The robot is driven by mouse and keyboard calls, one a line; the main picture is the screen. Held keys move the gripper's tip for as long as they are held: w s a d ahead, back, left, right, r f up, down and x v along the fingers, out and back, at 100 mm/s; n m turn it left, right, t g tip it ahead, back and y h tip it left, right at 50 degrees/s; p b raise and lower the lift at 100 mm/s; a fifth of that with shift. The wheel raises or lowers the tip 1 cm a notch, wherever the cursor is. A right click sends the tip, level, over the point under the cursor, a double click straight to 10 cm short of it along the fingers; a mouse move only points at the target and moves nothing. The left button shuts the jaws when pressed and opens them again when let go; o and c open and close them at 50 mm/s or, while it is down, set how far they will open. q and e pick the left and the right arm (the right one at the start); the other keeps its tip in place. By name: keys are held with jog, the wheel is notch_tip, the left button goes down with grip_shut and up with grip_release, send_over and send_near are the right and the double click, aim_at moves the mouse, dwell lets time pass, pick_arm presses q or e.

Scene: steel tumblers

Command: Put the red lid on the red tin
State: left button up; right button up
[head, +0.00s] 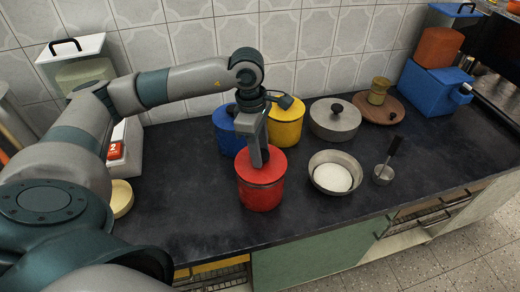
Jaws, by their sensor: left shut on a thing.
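The red tin (262,197) stands upright on the dark counter near the middle of the head view. The red lid (276,164) is level over the tin's mouth and lined up with it. A thin dark line shows between lid and tin, and I cannot tell whether they touch. My left gripper (258,161) points down onto the lid's middle and is shut on the lid. The part it grips is hidden by the fingers. My right gripper is not in view.
A blue tin (227,136) and a yellow tin (285,126) stand close behind the red tin. A small ladle (384,174) lies farther right. The counter's front left is clear.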

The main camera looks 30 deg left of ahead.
pick_arm(q)
jog(key=shift+b, duration=0.35)
dwell(0.3)
dwell(0.6)
jog(key=shift+b, duration=0.4)
dwell(0.4)
jog(key=shift+f, duration=0.1)
jog(key=shift+f+b, duration=0.45)
jog(key=shift+b, duration=0.15)
jog(key=shift+a+f+b, duration=0.2)
jog(key=shift+f+b, duration=0.1)
